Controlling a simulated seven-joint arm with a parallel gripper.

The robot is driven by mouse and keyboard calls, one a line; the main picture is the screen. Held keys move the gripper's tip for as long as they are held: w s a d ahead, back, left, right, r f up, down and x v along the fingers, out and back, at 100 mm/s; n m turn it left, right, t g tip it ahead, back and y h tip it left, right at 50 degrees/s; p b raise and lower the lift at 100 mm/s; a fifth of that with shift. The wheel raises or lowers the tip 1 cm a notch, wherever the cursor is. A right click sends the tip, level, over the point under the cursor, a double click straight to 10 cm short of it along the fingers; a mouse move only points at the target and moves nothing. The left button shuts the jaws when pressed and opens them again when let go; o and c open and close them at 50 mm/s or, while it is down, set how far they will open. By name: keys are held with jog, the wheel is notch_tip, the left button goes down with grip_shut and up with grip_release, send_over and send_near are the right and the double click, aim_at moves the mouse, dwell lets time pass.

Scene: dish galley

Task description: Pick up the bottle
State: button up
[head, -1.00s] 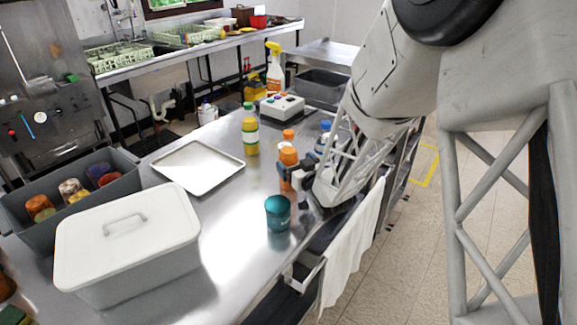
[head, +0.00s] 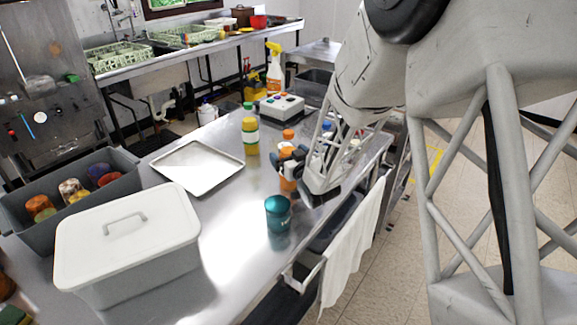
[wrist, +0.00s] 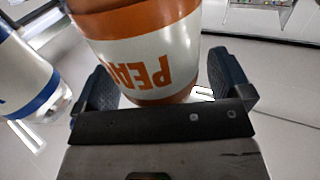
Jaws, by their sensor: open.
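An orange bottle (head: 287,184) stands on the steel counter, partly hidden behind my gripper (head: 291,165) in the head view. My gripper (wrist: 165,88) is open, with one dark finger on each side of the bottle. I cannot tell whether either finger touches it. A yellow bottle with a green cap (head: 250,135) stands to the left, farther back. A white and blue bottle (wrist: 25,75) is at the left of the wrist view, outside the fingers.
A teal cup (head: 278,212) stands in front of the orange bottle, near the counter's edge. A pale tray (head: 190,185) lies to the left, with clear counter between. A white lidded box (head: 125,225) and a grey bin of cups (head: 125,160) fill the left. A button box (head: 282,106) stands behind.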

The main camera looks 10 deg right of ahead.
aim_at(288, 132)
jog(key=shift+c, duration=0.4)
jog(key=c, duration=1.2)
jog(key=shift+r, duration=0.25)
jog(key=shift+c, duration=0.2)
jog(key=shift+r, duration=4.8)
